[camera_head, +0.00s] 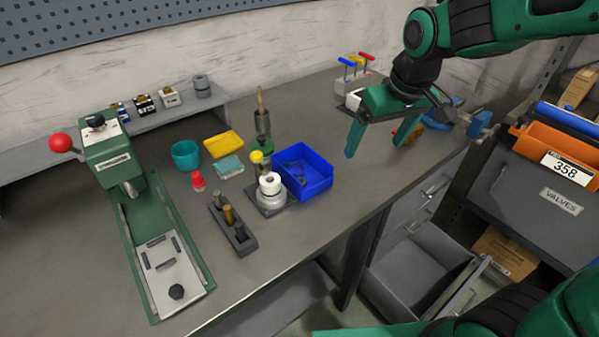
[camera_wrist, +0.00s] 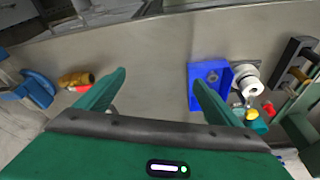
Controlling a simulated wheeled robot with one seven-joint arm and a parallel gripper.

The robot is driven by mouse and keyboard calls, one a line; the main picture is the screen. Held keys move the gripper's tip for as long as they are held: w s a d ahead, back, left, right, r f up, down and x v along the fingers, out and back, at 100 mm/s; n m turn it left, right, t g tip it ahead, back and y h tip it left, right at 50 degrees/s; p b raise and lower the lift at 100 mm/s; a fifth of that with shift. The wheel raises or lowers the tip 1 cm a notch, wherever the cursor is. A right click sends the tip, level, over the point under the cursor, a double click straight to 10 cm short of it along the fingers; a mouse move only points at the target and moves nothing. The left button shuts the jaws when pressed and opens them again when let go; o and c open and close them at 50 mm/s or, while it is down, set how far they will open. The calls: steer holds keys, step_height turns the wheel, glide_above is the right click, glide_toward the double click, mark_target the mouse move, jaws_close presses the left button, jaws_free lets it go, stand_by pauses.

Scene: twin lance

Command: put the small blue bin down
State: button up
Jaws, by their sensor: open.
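The small blue bin (camera_head: 316,187) stands upright on the grey workbench, right of a white-topped round fixture. A few small dark parts lie inside it. My gripper (camera_head: 375,146) is open and empty, above the bench to the right of the bin and apart from it. In the wrist view the bin (camera_wrist: 193,72) shows beyond the right finger of my gripper (camera_wrist: 160,77), which overlaps part of it in the picture. Between the fingers is only bare bench.
The round fixture (camera_head: 269,184) stands close beside the bin's left side. A dark block with pegs (camera_head: 233,232) and a green press (camera_head: 150,220) are farther left. A blue clamp (camera_head: 480,124) sits at the right bench edge. Bare bench lies right of the bin. A drawer (camera_head: 420,275) is open below.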

steer(key=w+a+n+y, duration=0.1)
steer(key=w+a+n, duration=0.15)
steer(key=a, duration=1.05)
glide_toward(297, 170)
steer(key=shift+n, duration=0.45)
steer(key=shift+x, duration=2.9)
steer(key=shift+d+f+t+y, duration=0.1)
steer(key=shift+f+t+y, duration=0.15)
steer(key=shift+t+y, duration=0.05)
steer(key=c, duration=1)
steer(key=shift+r, duration=0.1)
